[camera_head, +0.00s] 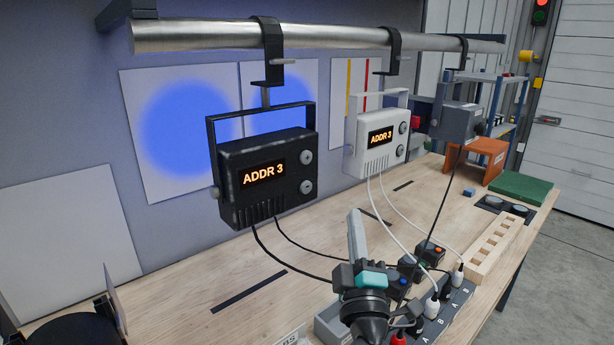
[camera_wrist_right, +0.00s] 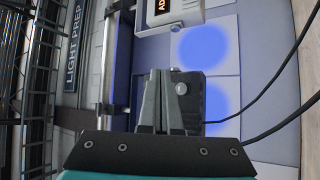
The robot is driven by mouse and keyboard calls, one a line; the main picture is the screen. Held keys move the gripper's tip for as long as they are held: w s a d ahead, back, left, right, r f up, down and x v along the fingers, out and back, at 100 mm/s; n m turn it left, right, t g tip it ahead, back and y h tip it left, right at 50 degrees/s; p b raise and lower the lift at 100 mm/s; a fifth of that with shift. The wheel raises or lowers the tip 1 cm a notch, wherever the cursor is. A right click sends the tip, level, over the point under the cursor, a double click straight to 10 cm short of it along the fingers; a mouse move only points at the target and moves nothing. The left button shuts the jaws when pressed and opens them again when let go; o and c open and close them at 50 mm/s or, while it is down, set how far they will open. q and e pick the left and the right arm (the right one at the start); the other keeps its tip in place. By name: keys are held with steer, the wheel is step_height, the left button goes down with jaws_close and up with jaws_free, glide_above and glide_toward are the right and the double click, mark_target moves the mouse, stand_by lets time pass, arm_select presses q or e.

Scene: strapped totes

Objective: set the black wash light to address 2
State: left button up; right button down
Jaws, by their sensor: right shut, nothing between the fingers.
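The black wash light (camera_head: 240,205) hangs by a yoke and clamp from the pipe, and its display (camera_head: 264,174) reads ADDR 3. Two grey round knobs (camera_head: 306,172) sit on the right of its face. My right gripper (camera_head: 354,215) is shut and empty, apart from the light, to its right and below in the head view. In the right wrist view, the shut fingers (camera_wrist_right: 158,72) cover part of the black light (camera_wrist_right: 196,105). One of its knobs (camera_wrist_right: 181,88) shows beside them; its display is not visible there. My left gripper is not in view.
A white light (camera_head: 374,158), also at ADDR 3, and a grey light (camera_head: 460,122) hang farther right on the pipe (camera_head: 330,32). Cables run down to plugs and button boxes (camera_head: 434,252) near my gripper. A wooden rack (camera_head: 478,268) stands right. The bench's left middle is mostly clear.

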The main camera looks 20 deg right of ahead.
steer(key=r, duration=0.1)
glide_toward(307, 188)
steer(key=shift+w+d+r, duration=1.55)
steer(key=shift+w+d, duration=0.35)
steer(key=shift+d, duration=0.15)
steer(key=shift+w+a+n+t+b, duration=0.1)
steer(key=shift+w+n+t+b, duration=0.2)
steer(key=shift+n+b, duration=0.1)
steer(key=shift+s, duration=0.1)
stand_by(0.4)
steer(key=shift+w+a+b, duration=0.15)
steer(key=shift+w+b, duration=0.2)
steer(key=shift+w, duration=0.1)
steer(key=shift+w+a+b, duration=0.1)
steer(key=shift+w+b, duration=0.2)
steer(key=shift+w, duration=0.05)
stand_by(0.5)
steer(key=shift+s, duration=0.1)
steer(key=shift+s+d, duration=0.25)
steer(key=shift+s, duration=0.4)
